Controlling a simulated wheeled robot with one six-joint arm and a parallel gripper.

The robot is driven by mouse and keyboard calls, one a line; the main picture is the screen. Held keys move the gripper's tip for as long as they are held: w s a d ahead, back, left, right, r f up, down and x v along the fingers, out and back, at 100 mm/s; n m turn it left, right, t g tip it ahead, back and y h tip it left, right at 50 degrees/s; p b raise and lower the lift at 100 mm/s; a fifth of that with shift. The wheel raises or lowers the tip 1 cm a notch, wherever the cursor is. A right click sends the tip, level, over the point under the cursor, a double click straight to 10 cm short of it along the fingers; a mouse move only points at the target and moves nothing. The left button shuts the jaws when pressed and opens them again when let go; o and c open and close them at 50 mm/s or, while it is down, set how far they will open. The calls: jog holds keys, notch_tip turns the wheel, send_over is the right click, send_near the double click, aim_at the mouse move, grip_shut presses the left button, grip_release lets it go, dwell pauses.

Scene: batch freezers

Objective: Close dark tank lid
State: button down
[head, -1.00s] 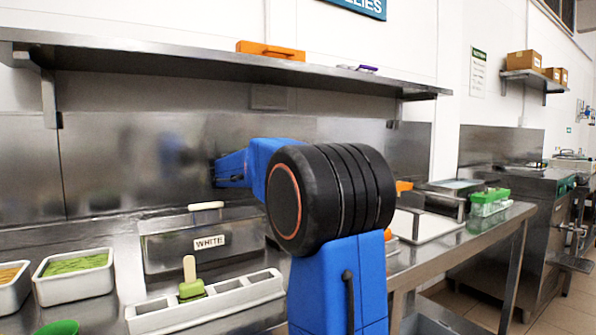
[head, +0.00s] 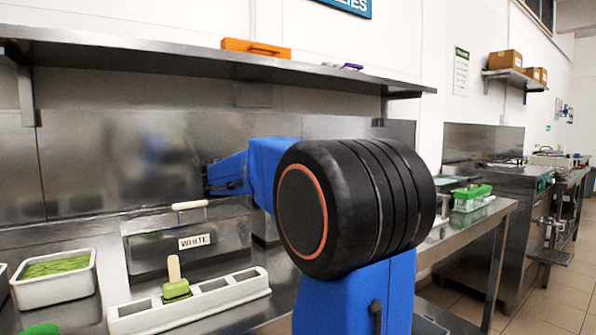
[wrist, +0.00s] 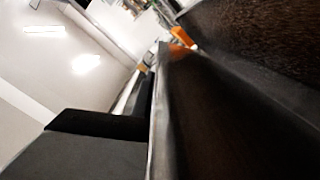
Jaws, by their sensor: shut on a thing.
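In the wrist view, a black finger of my gripper (wrist: 95,140) fills the lower left, right beside a long thin metal edge. A dark, brownish panel (wrist: 225,120), which looks like part of the dark tank lid, fills the right side, tilted across the picture. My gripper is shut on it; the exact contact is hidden. In the head view, my blue and black arm covers my gripper and most of the area right of the white tank (head: 160,250), so the dark tank cannot be made out there. The white tank has a lid with a pale handle (head: 190,205).
A white mould tray (head: 215,300) holding a green popsicle (head: 175,283) stands in front of the white tank. A tub of green topping (head: 55,278) is at left. A shelf (head: 150,57) runs above the counter. A green rack (head: 472,197) stands at the counter's right end.

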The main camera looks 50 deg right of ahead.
jog(key=shift+s+f, duration=0.15)
dwell(0.4)
jog(key=c, duration=1.8)
grip_release()
jog(key=shift+o, duration=0.2)
notch_tip(320, 180, up, 10)
jog(key=shift+r, duration=0.1)
